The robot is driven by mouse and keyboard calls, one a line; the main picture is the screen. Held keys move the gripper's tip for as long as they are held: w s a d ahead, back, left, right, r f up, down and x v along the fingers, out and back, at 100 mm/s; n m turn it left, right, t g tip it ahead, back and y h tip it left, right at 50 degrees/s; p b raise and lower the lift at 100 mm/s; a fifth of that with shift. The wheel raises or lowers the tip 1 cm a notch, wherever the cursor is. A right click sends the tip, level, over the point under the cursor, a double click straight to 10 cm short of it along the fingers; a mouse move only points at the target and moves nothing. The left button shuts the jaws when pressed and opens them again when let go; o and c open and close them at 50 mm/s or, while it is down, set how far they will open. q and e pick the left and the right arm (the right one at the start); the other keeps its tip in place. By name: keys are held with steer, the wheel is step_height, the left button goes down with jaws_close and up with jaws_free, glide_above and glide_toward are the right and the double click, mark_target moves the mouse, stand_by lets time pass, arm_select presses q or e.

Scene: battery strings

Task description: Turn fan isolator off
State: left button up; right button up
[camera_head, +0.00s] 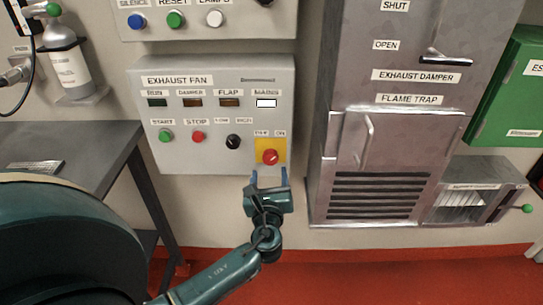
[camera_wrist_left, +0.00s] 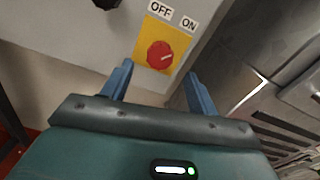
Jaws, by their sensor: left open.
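The fan isolator is a red rotary knob (camera_head: 270,157) on a yellow plate (camera_head: 262,145) at the lower right of the exhaust fan panel (camera_head: 213,85). In the left wrist view the red knob (camera_wrist_left: 160,55) sits on its yellow plate under OFF and ON labels (camera_wrist_left: 174,16); its pale mark points toward the upper right, on the ON side. My left gripper (camera_head: 269,178) is open just below the knob. In the wrist view its two blue fingers (camera_wrist_left: 157,84) are spread below and to either side of the knob, apart from it. My right gripper is not in view.
A green START button (camera_head: 166,135), a red STOP button (camera_head: 197,137) and a black knob (camera_head: 233,142) lie left of the isolator. A grey damper cabinet (camera_head: 325,150) stands close on the right. A dark table (camera_head: 95,150) is at the left.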

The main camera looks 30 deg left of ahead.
mark_target(270, 160)
arm_select(q)
steer(key=x, duration=0.8)
steer(key=shift+w+a, duration=0.15)
steer(key=shift+w, duration=0.05)
steer(key=c, duration=1)
